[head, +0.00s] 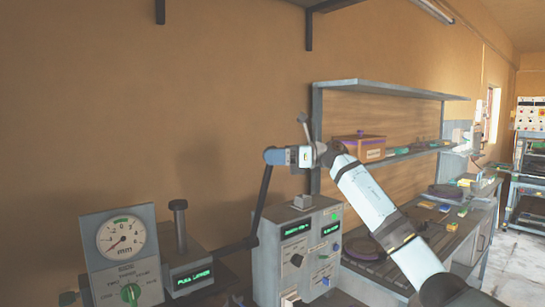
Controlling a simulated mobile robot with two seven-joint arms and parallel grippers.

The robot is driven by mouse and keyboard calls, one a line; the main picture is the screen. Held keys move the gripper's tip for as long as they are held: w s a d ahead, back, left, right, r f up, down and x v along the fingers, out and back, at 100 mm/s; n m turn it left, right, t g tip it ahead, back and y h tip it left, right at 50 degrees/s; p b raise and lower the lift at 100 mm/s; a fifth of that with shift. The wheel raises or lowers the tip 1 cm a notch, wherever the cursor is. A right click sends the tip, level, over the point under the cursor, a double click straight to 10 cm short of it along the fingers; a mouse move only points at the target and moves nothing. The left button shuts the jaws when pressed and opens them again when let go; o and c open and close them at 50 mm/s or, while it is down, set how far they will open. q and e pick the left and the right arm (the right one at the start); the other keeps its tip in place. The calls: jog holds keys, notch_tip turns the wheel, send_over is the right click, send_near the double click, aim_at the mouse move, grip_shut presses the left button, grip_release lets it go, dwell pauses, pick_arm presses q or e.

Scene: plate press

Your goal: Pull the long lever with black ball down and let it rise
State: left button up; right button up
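The long lever (261,203) is a dark rod that rises steeply, leaning a little right, from a dark arm beside the grey control box. Its upper end meets the blue fingers of my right gripper (271,156), which reaches in from the right. No black ball shows; the fingers seem to cover the lever's top. I cannot tell whether they are closed around it. A small display (192,280) with green letters reads "PULL LEVER". My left gripper is not in view.
A dial gauge (121,240) marked mm stands at the lower left, near a dark post (180,222). The grey control box (304,250) with green displays stands right of the lever. A shelf (390,90) and a cluttered bench lie behind my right arm.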

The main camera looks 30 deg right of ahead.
jog(key=c, duration=1)
jog(key=shift+s+f+b, duration=0.25)
jog(key=shift+f+b, duration=0.1)
jog(key=shift+b, duration=0.25)
pick_arm(q)
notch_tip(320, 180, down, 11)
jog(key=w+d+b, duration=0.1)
jog(key=b, duration=1.7)
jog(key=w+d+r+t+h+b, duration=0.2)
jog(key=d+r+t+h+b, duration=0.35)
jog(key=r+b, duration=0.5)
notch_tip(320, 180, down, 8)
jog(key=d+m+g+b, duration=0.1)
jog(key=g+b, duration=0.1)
jog(key=b, duration=0.5)
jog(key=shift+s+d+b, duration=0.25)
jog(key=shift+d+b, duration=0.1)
jog(key=shift+b, duration=0.05)
pick_arm(e)
jog(key=s+f+n+g+y, duration=0.1)
jog(key=s+f+n+y, duration=0.2)
jog(key=s+f+n, duration=0.3)
jog(key=s+d+f+n+g+y, duration=0.1)
jog(key=s+f+n+y, duration=0.2)
jog(key=s+f, duration=0.9)
jog(key=shift+s+d+f+n+y, duration=0.3)
jog(key=shift+f+n, duration=1.4)
jog(key=shift+f, duration=1.2)
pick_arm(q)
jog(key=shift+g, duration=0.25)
